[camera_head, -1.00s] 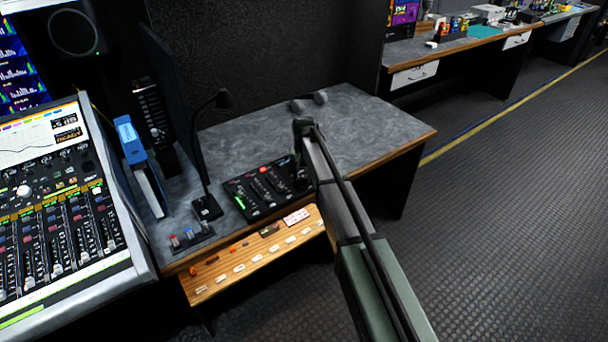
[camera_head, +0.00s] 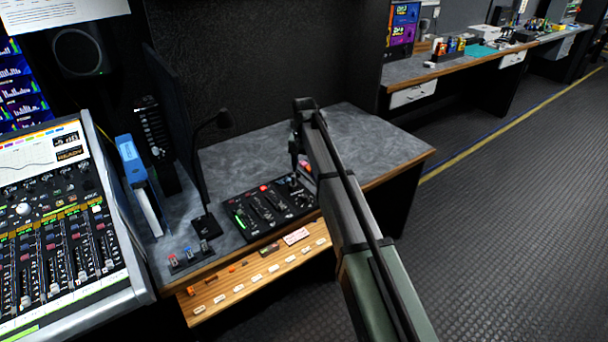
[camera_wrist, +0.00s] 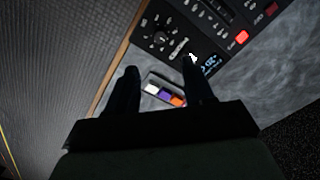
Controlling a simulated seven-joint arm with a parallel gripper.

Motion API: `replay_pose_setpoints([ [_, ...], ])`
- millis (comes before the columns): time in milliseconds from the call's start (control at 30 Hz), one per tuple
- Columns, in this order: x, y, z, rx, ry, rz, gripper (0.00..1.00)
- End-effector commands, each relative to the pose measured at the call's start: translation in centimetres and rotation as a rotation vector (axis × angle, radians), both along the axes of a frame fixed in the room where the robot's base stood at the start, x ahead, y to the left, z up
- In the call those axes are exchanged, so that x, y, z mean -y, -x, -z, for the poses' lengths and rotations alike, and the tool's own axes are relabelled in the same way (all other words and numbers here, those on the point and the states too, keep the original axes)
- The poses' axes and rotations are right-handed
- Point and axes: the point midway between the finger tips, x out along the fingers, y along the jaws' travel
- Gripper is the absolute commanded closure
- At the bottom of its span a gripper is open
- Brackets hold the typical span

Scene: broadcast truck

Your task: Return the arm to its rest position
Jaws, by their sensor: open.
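My gripper (camera_head: 304,172) hangs from the end of my arm, above the right end of the black switch panel on the grey desk (camera_head: 345,132). In the wrist view my gripper (camera_wrist: 160,70) shows two dark fingers spread apart, with nothing held between them. Below and between the fingers is a small tray with white, purple and orange pieces (camera_wrist: 165,92). The black panel (camera_head: 268,204) has a lit red button and also shows in the wrist view (camera_wrist: 190,28). My forearm hides part of the desk's right side.
A gooseneck microphone (camera_head: 205,225) and a blue binder (camera_head: 131,160) stand left of the panel. A mixing console (camera_head: 55,220) is at far left. A wooden strip of labelled switches (camera_head: 262,270) runs along the desk front. The floor (camera_head: 510,240) at right is clear.

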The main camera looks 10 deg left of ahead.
Motion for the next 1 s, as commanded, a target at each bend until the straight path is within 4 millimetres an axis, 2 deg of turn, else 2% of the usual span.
replay_pose_setpoints([
  [200,0.0,0.0,-1.0,0.000,0.000,0.000,0.48],
  [633,0.0,-0.1,-1.0,0.004,-0.001,-0.031,0.48],
  [800,-0.6,-1.5,-1.1,0.090,-0.030,-0.145,0.48],
  [867,-0.5,-1.3,-1.0,0.138,-0.042,-0.194,0.48],
  [1000,0.3,0.6,-0.5,0.214,-0.056,-0.266,0.48],
])
